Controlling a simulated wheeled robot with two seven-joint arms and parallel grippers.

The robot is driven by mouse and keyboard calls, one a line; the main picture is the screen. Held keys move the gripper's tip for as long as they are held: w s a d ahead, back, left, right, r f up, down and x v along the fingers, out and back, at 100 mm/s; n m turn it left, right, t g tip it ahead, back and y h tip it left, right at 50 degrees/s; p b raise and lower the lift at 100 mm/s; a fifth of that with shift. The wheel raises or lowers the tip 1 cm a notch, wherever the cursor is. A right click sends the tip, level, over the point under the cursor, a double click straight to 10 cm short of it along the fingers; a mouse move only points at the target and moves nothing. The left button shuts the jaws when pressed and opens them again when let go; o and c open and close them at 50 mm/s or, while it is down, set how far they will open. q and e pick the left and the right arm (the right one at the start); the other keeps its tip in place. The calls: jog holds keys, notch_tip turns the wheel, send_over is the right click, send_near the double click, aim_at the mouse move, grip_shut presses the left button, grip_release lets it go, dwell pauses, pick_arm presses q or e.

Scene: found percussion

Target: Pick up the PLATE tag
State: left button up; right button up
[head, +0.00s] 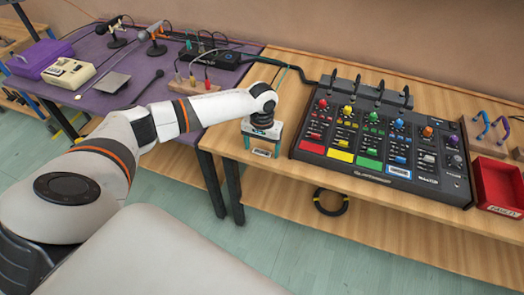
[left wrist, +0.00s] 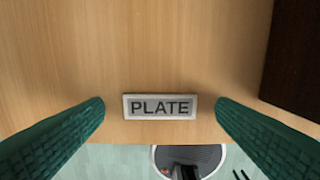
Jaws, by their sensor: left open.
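The PLATE tag (left wrist: 159,106) is a small pale rectangular block with dark letters. It lies flat on the wooden table near its front edge. My left gripper (left wrist: 160,107) is open above it, with one green ridged finger on each side of the tag and a gap at both ends. In the head view, my left gripper (head: 262,141) points down at the front left part of the wooden table, and the tag (head: 262,153) shows just below it. I cannot tell the exact height of the fingertips over the table. My right gripper is out of view.
A black mixer (head: 345,165) with coloured knobs stands right of my gripper. A red tray (head: 500,185) sits at the far right. The purple table (head: 120,100) at left holds microphones, a cassette recorder (head: 68,72) and a wooden block with plugs (head: 194,87). The wooden table's front edge is close.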

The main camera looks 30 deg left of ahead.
pick_arm(q)
jog(key=shift+f, duration=0.2)
jog(key=shift+c, duration=0.2)
jog(key=c, duration=1)
